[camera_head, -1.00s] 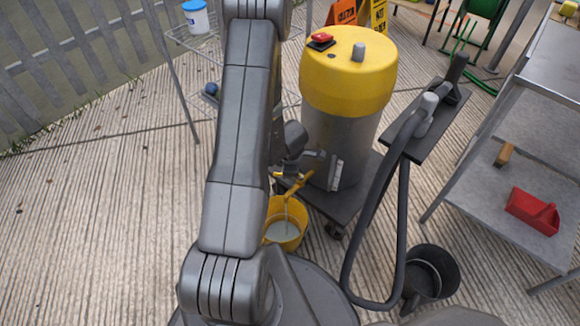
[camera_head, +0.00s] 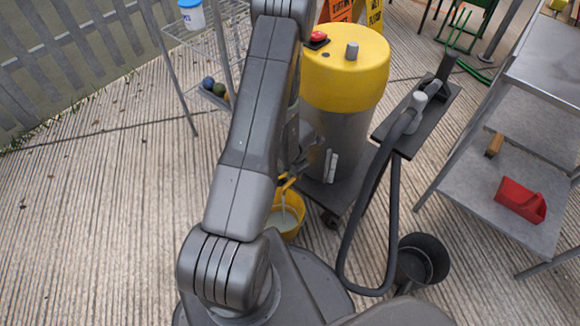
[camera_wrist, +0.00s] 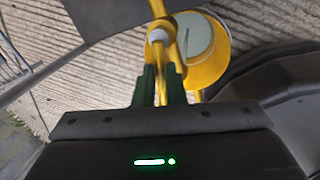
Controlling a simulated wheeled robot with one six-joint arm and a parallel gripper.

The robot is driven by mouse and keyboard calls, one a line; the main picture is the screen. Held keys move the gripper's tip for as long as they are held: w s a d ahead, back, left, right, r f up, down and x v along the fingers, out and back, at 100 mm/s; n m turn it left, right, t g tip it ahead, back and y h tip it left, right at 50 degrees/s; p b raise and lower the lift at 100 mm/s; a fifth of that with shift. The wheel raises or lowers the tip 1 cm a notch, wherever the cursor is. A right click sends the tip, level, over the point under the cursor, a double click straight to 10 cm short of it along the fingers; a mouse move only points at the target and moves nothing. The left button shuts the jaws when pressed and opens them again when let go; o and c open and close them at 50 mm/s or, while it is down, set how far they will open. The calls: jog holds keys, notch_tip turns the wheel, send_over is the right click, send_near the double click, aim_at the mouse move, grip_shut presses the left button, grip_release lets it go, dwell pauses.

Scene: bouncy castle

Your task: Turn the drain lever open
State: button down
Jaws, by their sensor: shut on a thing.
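The machine is a grey tank with a yellow top (camera_head: 345,75). The yellow drain lever (camera_head: 288,183) is low at its left side, partly hidden by my arm in the head view. In the wrist view, my gripper (camera_wrist: 161,80) has its green fingers closed around the yellow lever (camera_wrist: 162,92), beside a round pale spout end (camera_wrist: 157,36). A yellow bucket (camera_head: 297,229) with pale liquid stands under the drain. A thin pale stream runs down into it. The bucket also shows in the wrist view (camera_wrist: 222,62), just beyond the fingers.
A dark hose (camera_head: 350,240) hangs from a bracket right of the tank. A black bucket (camera_head: 428,250) stands near my base. A metal shelf unit (camera_head: 480,205) with a red scoop is at right. A wire rack (camera_head: 215,30) stands at left. The floor at left is clear.

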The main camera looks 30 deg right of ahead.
dwell(0.4)
jog(key=c, duration=1.5)
grip_release()
jog(key=s+r+p, duration=0.1)
jog(key=r+p, duration=0.2)
jog(key=r, duration=0.1)
jog(key=r+p, duration=0.3)
jog(key=r, duration=0.2)
jog(key=s+r+p, duration=0.1)
jog(key=r+p, duration=0.2)
jog(key=r, duration=0.1)
jog(key=shift+s+d+r, duration=0.2)
jog(key=shift+s+r, duration=0.1)
jog(key=shift+s, duration=0.05)
